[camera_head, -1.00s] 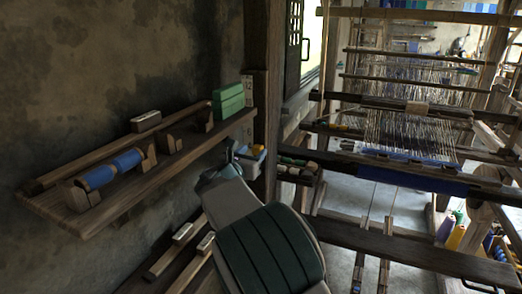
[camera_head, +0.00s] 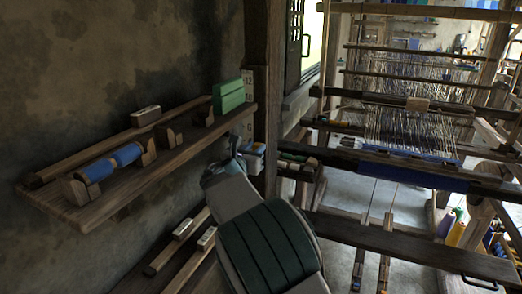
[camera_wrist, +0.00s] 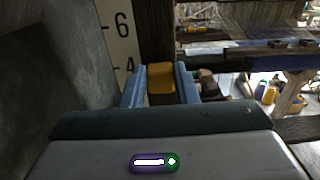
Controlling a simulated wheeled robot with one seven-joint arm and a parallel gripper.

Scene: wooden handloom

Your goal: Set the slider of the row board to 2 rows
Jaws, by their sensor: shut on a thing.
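The row board (camera_wrist: 115,40) is a pale strip on a dark wooden post, with the marks 6 and 4 readable in the wrist view. Its upper part also shows in the head view (camera_head: 248,82). The slider is a yellow-orange block (camera_wrist: 160,80), with its top edge about level with the 4. Marks below the 4 are hidden by my gripper. My gripper (camera_wrist: 160,88) has one blue finger on each side of the slider and is shut on it. In the head view my gripper (camera_head: 246,150) is at the post, beyond the shelf's right end.
Wooden beams run close to the right of my gripper.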

